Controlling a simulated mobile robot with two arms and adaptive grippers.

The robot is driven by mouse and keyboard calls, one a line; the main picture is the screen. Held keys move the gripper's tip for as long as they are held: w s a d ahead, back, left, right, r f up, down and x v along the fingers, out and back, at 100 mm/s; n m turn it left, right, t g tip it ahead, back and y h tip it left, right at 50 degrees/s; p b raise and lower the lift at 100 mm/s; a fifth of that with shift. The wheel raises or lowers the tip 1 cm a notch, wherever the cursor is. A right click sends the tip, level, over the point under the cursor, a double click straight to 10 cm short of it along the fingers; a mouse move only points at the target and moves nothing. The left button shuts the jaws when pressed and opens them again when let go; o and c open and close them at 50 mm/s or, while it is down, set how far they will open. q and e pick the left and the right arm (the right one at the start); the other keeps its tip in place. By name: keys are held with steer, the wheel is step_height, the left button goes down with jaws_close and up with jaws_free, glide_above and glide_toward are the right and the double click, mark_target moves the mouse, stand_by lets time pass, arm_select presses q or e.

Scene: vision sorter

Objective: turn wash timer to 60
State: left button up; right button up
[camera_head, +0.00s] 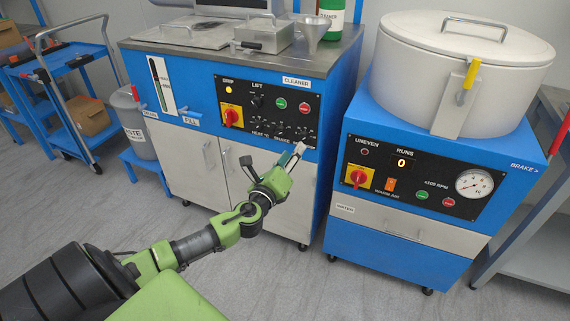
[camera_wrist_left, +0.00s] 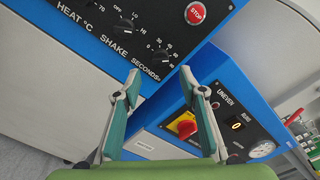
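The wash timer is the black knob marked SECONDS (camera_wrist_left: 160,57) at the lower right end of the cleaner's black panel, in the left wrist view. Numbers are printed around it; its pointer is too small to read surely. The knob row also shows in the head view, with the timer (camera_head: 305,133) at its right end. My left gripper (camera_wrist_left: 165,82) is open and empty. Its fingertips are spread to either side of the line to the knob and look short of it, apart from the panel. In the head view the gripper (camera_head: 299,149) is just below the panel's lower right corner. My right gripper is not in view.
The SHAKE knob (camera_wrist_left: 125,25) is close beside the timer, and a red STOP button (camera_wrist_left: 195,13) is above it. A blue machine with a round white drum (camera_head: 450,70) stands to the right across a narrow gap. Grey floor (camera_head: 280,280) is clear in front.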

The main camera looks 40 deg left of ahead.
arm_select(q)
steer(key=shift+v, duration=2.6)
